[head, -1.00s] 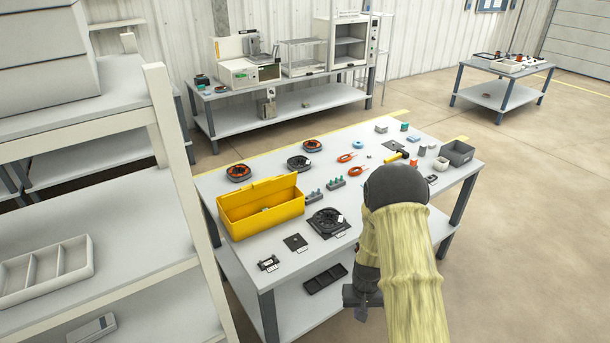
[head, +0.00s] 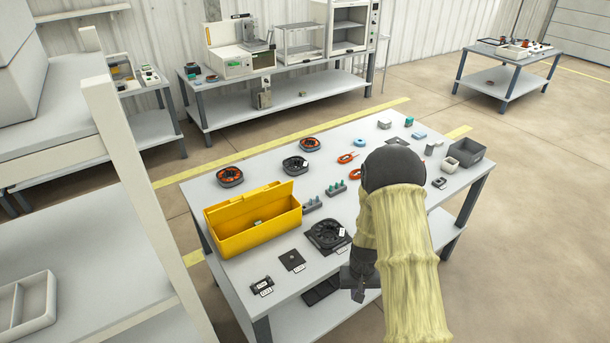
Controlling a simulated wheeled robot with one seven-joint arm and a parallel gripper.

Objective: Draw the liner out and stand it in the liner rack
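A dark ring-shaped stator (head: 327,235) sits on a black plate near the table's front edge. I cannot make out a liner in it at this size. A small black holder with white labels (head: 262,286) is at the front left corner. I cannot tell which of these is the liner rack. My gripper (head: 357,288) hangs beside the table's front edge, right of the stator, partly hidden by my sleeved arm. Its fingers are not clear.
A yellow open bin (head: 252,225) stands left of the stator. A flat black square (head: 292,260) lies in front of it. Ring stators (head: 230,176) and orange coils (head: 347,157) lie farther back. A grey bin (head: 470,153) is at the far right. A shelf post (head: 140,190) rises at left.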

